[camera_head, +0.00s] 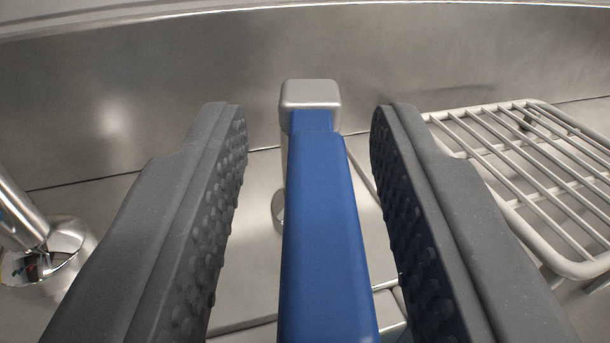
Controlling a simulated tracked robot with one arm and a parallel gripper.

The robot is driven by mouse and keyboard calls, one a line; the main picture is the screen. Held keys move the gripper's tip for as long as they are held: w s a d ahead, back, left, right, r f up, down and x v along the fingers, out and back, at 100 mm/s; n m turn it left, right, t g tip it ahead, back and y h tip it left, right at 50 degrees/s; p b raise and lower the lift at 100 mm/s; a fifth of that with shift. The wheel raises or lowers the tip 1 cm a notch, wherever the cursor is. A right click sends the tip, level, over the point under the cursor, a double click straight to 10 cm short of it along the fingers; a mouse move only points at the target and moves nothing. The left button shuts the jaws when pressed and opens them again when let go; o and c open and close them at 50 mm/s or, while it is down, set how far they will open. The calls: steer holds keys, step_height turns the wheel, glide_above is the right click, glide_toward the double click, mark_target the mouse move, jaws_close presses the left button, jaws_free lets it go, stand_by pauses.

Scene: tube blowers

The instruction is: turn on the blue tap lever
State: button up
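The blue tap lever (322,220) runs from the bottom edge of the view up to a silver tap head (311,96) at its far end. My gripper (308,120) is open, with one dark grey studded finger on each side of the lever. A gap shows between the lever and each finger, so neither touches it. The near end of the lever is cut off by the bottom of the view. The tap's post below the head is mostly hidden behind the lever.
A white wire rack (540,170) stands to the right, close to my right finger. A chrome fitting (45,250) stands at the left edge. A brushed metal wall (200,65) rises behind the tap.

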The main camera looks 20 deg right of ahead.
steer(key=shift+s+r, duration=0.15)
steer(key=shift+s, duration=0.05)
steer(key=shift+s+a, duration=0.3)
steer(key=shift+s, duration=0.3)
steer(key=v, duration=1.2)
steer(key=shift+f+b, duration=0.25)
steer(key=shift+b, duration=0.05)
steer(key=shift+w, duration=0.1)
